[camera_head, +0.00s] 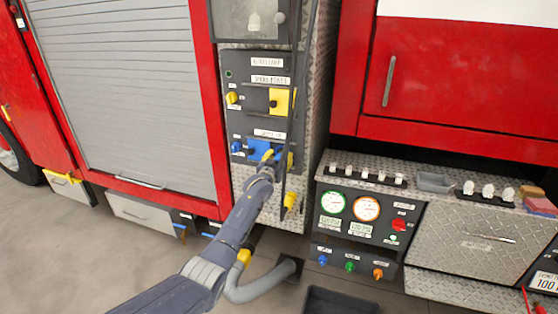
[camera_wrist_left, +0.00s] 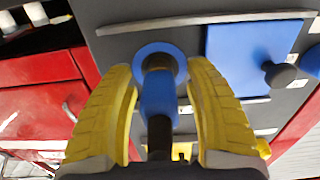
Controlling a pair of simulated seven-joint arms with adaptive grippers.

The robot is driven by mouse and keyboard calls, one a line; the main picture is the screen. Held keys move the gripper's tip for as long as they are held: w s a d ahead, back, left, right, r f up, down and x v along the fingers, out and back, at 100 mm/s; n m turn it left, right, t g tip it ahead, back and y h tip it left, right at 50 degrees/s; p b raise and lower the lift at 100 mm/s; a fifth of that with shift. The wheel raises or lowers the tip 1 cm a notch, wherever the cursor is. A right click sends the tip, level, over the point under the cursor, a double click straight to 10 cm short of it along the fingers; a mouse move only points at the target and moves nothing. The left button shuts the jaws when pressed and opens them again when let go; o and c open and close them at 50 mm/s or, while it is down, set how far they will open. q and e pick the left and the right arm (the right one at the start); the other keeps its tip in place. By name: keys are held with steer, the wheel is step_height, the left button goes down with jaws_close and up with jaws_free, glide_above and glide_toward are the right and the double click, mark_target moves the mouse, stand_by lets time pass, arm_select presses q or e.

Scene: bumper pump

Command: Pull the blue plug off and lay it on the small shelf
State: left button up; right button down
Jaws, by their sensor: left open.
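The blue plug (camera_wrist_left: 158,100) is in the left wrist view, with a round blue collar against the dark panel and a dark stem. My left gripper (camera_wrist_left: 165,80) has its two yellow fingers apart, one on each side of the plug. Gaps show between the fingers and the plug. In the head view my left gripper (camera_head: 272,156) reaches the lower part of the dark panel and hides most of the plug. I cannot pick out the small shelf with certainty.
A blue square plate (camera_head: 256,147) with a dark knob is beside the plug. A yellow plate (camera_head: 280,102) is above. A diamond-plate ledge (camera_head: 345,160) at the right bears white-topped switches and a grey tray (camera_head: 435,183). A dark bin (camera_head: 338,301) stands below.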

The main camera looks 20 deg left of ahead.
arm_select(q)
steer(key=shift+w, duration=0.55)
stand_by(0.9)
jaws_close()
steer(key=shift+s, duration=0.1)
stand_by(0.4)
steer(key=shift+s+a, duration=0.1)
steer(key=shift+s, duration=2.7)
steer(key=shift+s, duration=0.1)
